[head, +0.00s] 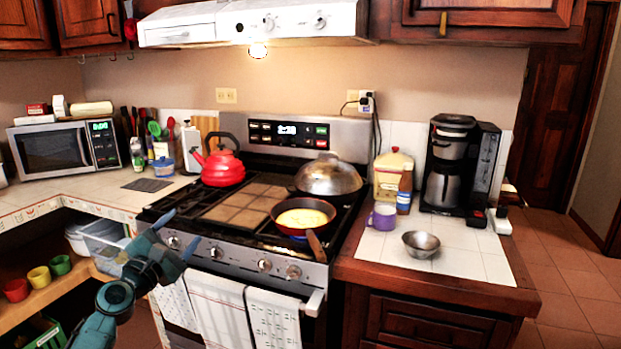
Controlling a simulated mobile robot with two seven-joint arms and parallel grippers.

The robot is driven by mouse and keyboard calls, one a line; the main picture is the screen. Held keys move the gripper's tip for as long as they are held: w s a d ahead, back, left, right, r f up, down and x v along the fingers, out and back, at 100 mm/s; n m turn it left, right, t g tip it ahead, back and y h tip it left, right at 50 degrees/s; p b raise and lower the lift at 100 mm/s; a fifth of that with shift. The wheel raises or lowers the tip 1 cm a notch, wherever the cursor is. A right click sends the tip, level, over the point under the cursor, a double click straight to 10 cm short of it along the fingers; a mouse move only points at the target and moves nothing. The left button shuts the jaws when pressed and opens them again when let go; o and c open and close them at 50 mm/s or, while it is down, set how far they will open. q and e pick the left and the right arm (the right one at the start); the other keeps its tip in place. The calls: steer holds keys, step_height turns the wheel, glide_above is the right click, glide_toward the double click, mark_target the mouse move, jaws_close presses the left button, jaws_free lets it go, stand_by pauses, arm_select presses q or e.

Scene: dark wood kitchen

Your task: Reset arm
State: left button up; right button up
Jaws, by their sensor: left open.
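My left gripper (178,232) is in the head view at the lower left, in front of the stove's front left corner. Its two teal fingers are spread apart with nothing between them. The teal arm comes up from the lower left edge. My right gripper is not in view.
The stove (225,262) holds a red kettle (223,168), a pan (283,228) with yellow food, its handle over the front edge, and a domed metal lid (328,176). A metal bowl (421,243), purple mug (382,216) and coffee maker (449,170) stand on the right counter.

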arm_select(q)
steer(key=w+a+f+m+g+y, duration=0.1)
steer(key=a+m+y, duration=0.3)
steer(key=m, duration=0.8)
steer(key=w+a+f+m+g+y, duration=0.1)
steer(key=a+f+m+y, duration=0.15)
steer(key=m, duration=0.95)
steer(key=s+d+f+m+g+h, duration=0.1)
steer(key=s+d+f+g, duration=0.1)
steer(key=s+d+f, duration=0.5)
steer(key=s+d+f+m+g+h, duration=0.1)
steer(key=s+d+f, duration=0.2)
steer(key=s+f, duration=0.65)
steer(key=s+d+f+g+h, duration=0.1)
steer(key=s+d+f, duration=0.2)
steer(key=s, duration=0.4)
steer(key=s+d+f+g, duration=0.1)
steer(key=s+d+f, duration=0.2)
steer(key=s, duration=0.5)
steer(key=s+d+f+n+g+h, duration=0.1)
steer(key=s+d+f, duration=0.2)
steer(key=s, duration=0.5)
steer(key=shift+s+d+g+h, duration=0.15)
steer(key=shift+d+g+h, duration=0.25)
steer(key=shift+d, duration=0.25)
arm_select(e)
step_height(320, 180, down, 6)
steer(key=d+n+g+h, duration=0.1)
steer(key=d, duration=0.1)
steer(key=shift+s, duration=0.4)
